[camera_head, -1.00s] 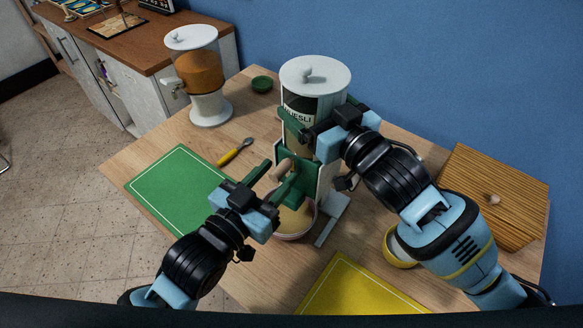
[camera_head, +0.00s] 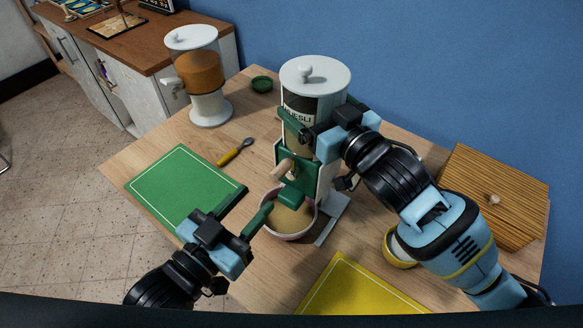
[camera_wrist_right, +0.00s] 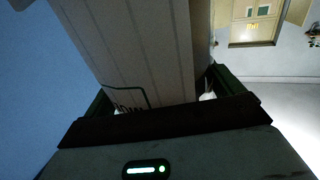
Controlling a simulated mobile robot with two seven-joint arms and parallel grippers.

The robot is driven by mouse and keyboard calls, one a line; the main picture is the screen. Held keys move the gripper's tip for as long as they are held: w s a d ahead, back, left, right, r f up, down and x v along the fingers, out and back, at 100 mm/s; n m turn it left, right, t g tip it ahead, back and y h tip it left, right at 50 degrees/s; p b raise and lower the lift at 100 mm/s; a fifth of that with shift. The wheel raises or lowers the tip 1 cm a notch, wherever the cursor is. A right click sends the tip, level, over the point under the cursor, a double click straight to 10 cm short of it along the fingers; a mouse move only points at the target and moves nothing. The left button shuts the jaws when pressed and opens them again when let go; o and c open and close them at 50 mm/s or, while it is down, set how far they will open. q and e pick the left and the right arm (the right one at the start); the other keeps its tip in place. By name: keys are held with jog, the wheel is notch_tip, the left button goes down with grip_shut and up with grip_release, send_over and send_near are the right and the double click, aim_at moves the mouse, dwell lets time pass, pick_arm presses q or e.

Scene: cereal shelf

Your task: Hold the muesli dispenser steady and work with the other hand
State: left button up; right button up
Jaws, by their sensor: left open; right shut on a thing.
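The muesli dispenser (camera_head: 315,77) stands upright at the table's back middle. It has a pale lid, a "MUESLI" label, a green front, a wooden knob (camera_head: 283,170) and a green spout (camera_head: 291,196). A bowl (camera_head: 290,237) with beige contents sits under the spout. My right gripper (camera_head: 298,129) is shut around the dispenser's upper body, which fills the space between its fingers in the right wrist view (camera_wrist_right: 165,95). My left gripper (camera_head: 256,197) is open and empty, left of the bowl and apart from the knob.
A green mat (camera_head: 180,185) and a yellow-handled spoon (camera_head: 235,152) lie left. A second dispenser (camera_head: 197,70) with orange contents and a small green dish (camera_head: 262,84) stand behind. A yellow mat (camera_head: 355,290), a yellow-rimmed bowl (camera_head: 400,262) and a slatted wooden box (camera_head: 495,195) are right.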

jog(key=shift+f, duration=0.1)
jog(key=o, duration=0.6)
jog(key=v, duration=1.2)
jog(key=shift+d, duration=0.15)
pick_arm(q)
notch_tip(320, 180, up, 7)
jog(key=t+p, duration=0.1)
jog(key=p, duration=0.2)
jog(key=shift+r+m+h, duration=0.2)
jog(key=shift+m+h, duration=0.1)
jog(key=shift+m, duration=0.1)
pick_arm(e)
jog(key=v, duration=0.7)
